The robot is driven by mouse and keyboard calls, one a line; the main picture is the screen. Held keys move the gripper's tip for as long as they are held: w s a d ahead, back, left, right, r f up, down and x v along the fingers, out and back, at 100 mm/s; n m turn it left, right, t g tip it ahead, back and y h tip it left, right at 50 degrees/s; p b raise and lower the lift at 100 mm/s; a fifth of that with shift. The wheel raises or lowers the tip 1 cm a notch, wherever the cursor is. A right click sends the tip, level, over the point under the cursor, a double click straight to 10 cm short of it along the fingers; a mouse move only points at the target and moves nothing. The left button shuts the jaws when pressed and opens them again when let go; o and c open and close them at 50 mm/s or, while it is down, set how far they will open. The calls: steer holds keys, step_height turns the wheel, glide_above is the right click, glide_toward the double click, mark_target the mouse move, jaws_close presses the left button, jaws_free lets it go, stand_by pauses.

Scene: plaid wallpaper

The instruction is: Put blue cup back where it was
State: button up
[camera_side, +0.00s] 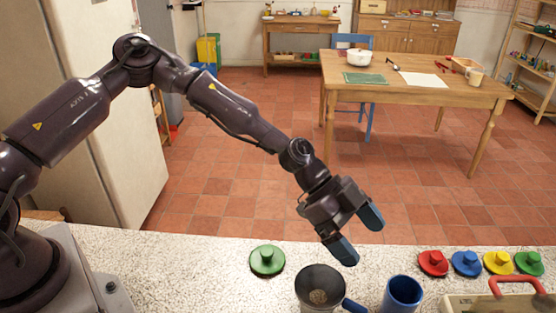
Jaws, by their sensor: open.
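A blue cup (403,295) stands upright on the speckled counter (205,285) at the bottom edge of the view, and its lower part is cut off. Left of it is a dark grey pot-like vessel (320,284) with a blue handle (353,305) and some brownish matter inside. My gripper (357,234) is open and empty. Its two blue-tipped fingers appear above the vessel and the blue cup, apart from both in the picture.
A green lid-like piece (267,260) lies left of the vessel. Red (433,263), blue (466,263), yellow (498,262) and green (529,262) knobbed pieces line the right side. A box with a red handle (515,285) sits at the lower right corner. The counter's left-middle is bare.

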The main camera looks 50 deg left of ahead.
steer(key=s+a+r+n+t+y, duration=0.2)
steer(key=s+a+r+n+y, duration=0.3)
steer(key=s+a+r+n, duration=0.3)
steer(key=s+a+r+n+t+y, duration=0.1)
steer(key=s+a+r+n+y, duration=0.4)
steer(key=s+a+r, duration=0.8)
steer(key=s+a+n, duration=0.3)
steer(key=s, duration=0.2)
steer(key=shift+r+t, duration=0.3)
steer(key=shift+t, duration=0.1)
